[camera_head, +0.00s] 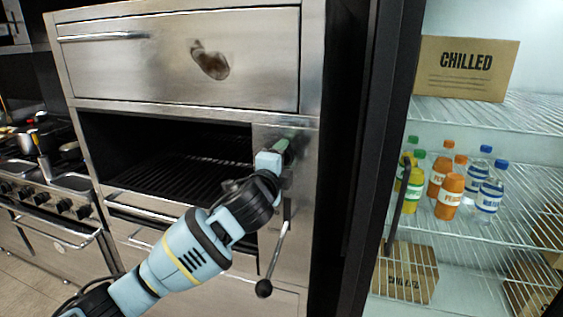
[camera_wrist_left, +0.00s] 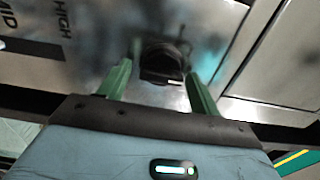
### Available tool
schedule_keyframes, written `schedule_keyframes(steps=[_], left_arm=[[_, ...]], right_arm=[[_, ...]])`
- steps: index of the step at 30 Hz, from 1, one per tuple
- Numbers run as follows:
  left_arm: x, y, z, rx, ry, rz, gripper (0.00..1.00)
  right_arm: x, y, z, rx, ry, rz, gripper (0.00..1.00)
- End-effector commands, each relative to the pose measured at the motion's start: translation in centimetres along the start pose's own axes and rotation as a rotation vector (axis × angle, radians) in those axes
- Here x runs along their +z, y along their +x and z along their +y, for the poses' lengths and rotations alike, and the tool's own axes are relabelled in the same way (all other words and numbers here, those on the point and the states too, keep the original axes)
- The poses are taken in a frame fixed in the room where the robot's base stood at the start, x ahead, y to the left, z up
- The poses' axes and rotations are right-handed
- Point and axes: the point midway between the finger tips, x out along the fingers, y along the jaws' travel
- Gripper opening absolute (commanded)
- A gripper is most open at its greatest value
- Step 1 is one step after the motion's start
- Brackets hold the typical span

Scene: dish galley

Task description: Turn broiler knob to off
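The broiler (camera_head: 285,230) is a steel unit with an open dark rack bay. Its black knob (camera_wrist_left: 163,62) sits on the steel panel in the left wrist view; my gripper hides it in the head view. The printed words MID and HIGH show to the knob's left. My left gripper (camera_head: 281,146) is up at the panel right of the bay. In the wrist view its green fingers (camera_wrist_left: 163,72) stand apart, one on each side of the knob; I cannot tell whether they touch it. The knob's pointer direction is unclear. My right gripper is not in view.
A lever with a black ball end (camera_head: 264,288) hangs below my gripper on the broiler front. A stove with pans (camera_head: 72,181) stands at left. At right is an open chilled cabinet with wire shelves (camera_head: 500,232), bottles (camera_head: 449,196) and a CHILLED box (camera_head: 466,68).

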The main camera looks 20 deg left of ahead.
Motion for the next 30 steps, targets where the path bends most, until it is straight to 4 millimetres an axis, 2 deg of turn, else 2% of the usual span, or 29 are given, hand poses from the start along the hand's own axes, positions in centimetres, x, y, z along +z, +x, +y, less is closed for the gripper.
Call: schedule_keyframes(steps=[9, 13, 24, 30], left_arm=[[0.0, -0.1, 0.0, -0.001, -0.001, 0.000, 0.68], [0.0, -0.7, 0.0, -0.001, -0.001, 0.002, 0.68], [0.0, -5.5, 0.0, -0.001, -0.001, 0.002, 0.68], [0.0, -7.4, 0.0, 0.000, -0.001, 0.001, 0.68]], right_arm=[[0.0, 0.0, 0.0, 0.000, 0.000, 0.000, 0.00], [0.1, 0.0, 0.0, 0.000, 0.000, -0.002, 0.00], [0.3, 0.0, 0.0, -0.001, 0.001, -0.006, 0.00], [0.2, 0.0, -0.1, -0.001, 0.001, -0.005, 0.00]])
